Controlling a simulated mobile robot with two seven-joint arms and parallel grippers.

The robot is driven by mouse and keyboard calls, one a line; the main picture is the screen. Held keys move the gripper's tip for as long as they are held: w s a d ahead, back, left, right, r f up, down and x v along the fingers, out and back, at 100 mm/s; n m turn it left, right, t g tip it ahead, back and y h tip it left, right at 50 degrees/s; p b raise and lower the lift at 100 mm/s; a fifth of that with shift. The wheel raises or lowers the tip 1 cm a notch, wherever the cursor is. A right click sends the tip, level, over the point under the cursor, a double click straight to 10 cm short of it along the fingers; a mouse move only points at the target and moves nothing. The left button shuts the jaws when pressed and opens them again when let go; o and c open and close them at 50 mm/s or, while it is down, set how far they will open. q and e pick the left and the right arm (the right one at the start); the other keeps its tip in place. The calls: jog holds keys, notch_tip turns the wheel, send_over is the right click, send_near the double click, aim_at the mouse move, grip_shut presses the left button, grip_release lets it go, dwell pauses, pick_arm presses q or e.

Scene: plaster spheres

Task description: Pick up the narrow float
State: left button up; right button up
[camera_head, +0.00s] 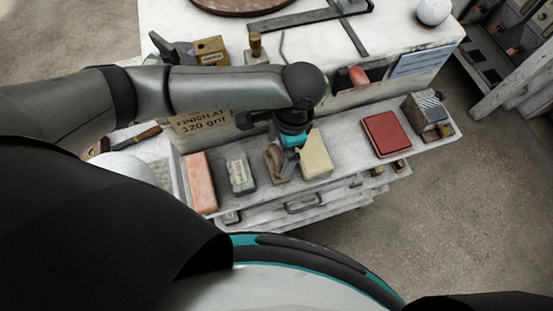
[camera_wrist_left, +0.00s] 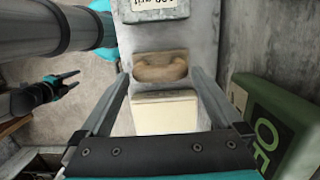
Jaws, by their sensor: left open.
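The narrow float appears to be the small brown wooden piece with a rounded grip on top (camera_head: 274,163), lying on the grey shelf (camera_head: 346,150). It lies between a grey-green labelled block (camera_head: 240,174) and a cream block (camera_head: 316,155). In the left wrist view the float (camera_wrist_left: 160,67) sits across the view between my fingertips. My left gripper (camera_head: 290,157) is open and empty above the float and the cream block's edge; its fingers also show in the wrist view (camera_wrist_left: 160,74). My right gripper (camera_wrist_left: 72,80) shows at the left of the wrist view, fingers apart, over the floor.
An orange-pink block (camera_head: 200,182) lies left on the shelf; a red block (camera_head: 386,134) and a grey striped block (camera_head: 426,109) lie right. Behind stands a white bench (camera_head: 400,35). A green box (camera_wrist_left: 275,125) is close on the right in the wrist view.

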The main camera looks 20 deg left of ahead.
aim_at(277, 155)
pick_arm(q)
jog(key=shift+s+a+f, duration=0.1)
jog(key=shift+f, duration=0.55)
jog(key=shift+s+a+f, duration=0.1)
jog(key=shift+f, duration=0.55)
jog(key=shift+w, duration=0.1)
jog(key=c, duration=1.2)
jog(key=shift+c, duration=0.2)
jog(key=shift+r, duration=0.1)
notch_tip(277, 155, up, 20)
jog(key=p, duration=0.3)
